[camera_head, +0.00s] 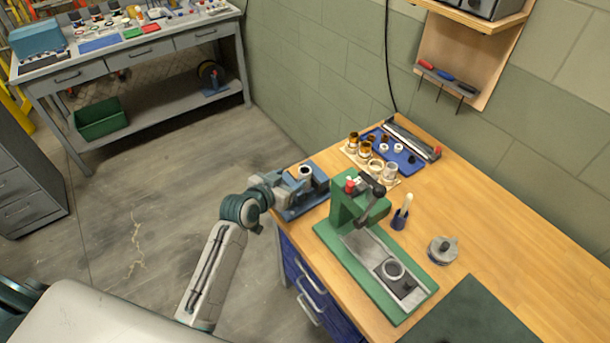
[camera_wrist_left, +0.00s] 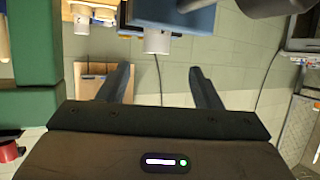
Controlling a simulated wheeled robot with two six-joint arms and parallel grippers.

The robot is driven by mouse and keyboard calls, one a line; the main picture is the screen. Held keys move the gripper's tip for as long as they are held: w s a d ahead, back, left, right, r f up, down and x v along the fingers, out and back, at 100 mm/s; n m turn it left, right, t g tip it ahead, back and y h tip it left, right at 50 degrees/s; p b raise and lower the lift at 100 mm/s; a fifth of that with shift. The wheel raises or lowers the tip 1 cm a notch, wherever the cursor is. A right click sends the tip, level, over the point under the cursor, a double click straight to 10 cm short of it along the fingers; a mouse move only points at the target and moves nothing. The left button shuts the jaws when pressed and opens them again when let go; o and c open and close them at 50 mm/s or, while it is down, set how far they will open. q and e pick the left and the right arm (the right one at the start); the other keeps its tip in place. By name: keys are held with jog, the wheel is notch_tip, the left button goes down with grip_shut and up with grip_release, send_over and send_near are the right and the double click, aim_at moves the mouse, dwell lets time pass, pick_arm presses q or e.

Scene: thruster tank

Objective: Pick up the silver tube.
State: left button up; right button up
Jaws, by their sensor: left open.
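A short silver-white tube (camera_head: 305,173) stands upright in a blue vise-like fixture (camera_head: 318,192) at the left corner of the wooden bench. In the left wrist view, which looks upside down, a pale tube (camera_wrist_left: 157,41) sticks out of a blue block (camera_wrist_left: 172,12), beyond the fingertips. My left gripper (camera_head: 292,188) is right beside the fixture, on its left side. In the wrist view the left gripper (camera_wrist_left: 162,78) has its fingers apart with nothing between them. In the head view the fingertips are hard to make out. My right gripper is not in view.
A green press (camera_head: 349,215) with a dark lever stands just right of the fixture; its green column (camera_wrist_left: 38,70) is close in the wrist view. Behind are a rack (camera_head: 372,168) of rings and cups and a blue tray (camera_head: 408,160).

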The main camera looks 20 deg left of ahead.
aim_at(306, 169)
pick_arm(q)
jog(key=shift+x, duration=0.75)
jog(key=shift+w+d+p, duration=0.2)
jog(key=shift+w+p, duration=0.25)
jog(key=shift+p, duration=0.2)
jog(key=p+x, duration=0.1)
jog(key=x, duration=0.2)
jog(key=shift+d+p, duration=0.25)
jog(key=shift+p, duration=0.15)
jog(key=shift+w+d+f, duration=0.1)
jog(key=shift+w+f, duration=0.3)
jog(key=shift+w, duration=0.15)
jog(key=shift+c, duration=0.2)
jog(key=shift+s, duration=0.1)
jog(key=c, duration=1)
jog(key=shift+r, duration=0.1)
jog(key=shift+c, duration=0.2)
